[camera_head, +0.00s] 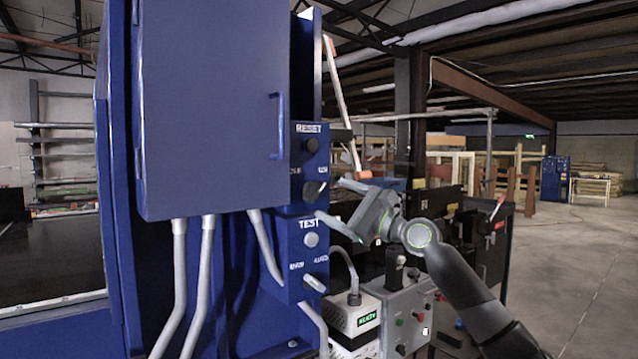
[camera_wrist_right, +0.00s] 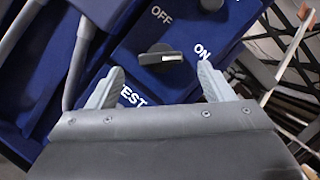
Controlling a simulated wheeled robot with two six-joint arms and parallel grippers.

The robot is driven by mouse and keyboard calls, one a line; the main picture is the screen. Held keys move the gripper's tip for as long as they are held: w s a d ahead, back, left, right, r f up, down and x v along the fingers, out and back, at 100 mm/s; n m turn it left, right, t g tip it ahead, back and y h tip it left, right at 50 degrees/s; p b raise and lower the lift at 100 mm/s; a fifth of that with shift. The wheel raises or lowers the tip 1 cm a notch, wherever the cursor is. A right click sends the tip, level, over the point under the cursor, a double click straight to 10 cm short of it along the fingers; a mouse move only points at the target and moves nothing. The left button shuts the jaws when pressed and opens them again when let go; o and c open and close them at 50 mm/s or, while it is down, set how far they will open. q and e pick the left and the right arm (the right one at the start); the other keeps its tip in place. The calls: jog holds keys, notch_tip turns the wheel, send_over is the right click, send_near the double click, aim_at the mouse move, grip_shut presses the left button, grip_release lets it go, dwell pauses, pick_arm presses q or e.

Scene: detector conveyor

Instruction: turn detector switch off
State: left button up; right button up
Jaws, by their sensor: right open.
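The detector switch is a dark rotary knob (camera_head: 314,190) on the blue control panel, between the RESET and TEST labels. In the right wrist view the knob (camera_wrist_right: 160,58) shows large, with OFF above it and ON to its right. Its white-marked end points right, toward the ON side. My right gripper (camera_head: 329,197) is open and empty, pointing left at the panel close to the knob. In the right wrist view its two fingertips (camera_wrist_right: 160,74) are spread to either side below the knob; I see no contact. My left gripper is out of view.
A black button (camera_head: 310,145) is above the switch. A white TEST button (camera_head: 310,240) and another rotary switch (camera_head: 315,284) are below. A blue cabinet (camera_head: 212,110) stands out left of the panel. A grey button box (camera_head: 408,315) sits below my right arm.

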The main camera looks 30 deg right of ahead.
aim_at(319, 193)
jog(key=p+x, duration=0.1)
jog(key=x, duration=0.3)
jog(key=shift+r, duration=0.15)
jog(key=shift+w+a+p, duration=0.3)
jog(key=shift+w+p, duration=0.2)
jog(key=shift+w, duration=0.25)
jog(key=c, duration=1)
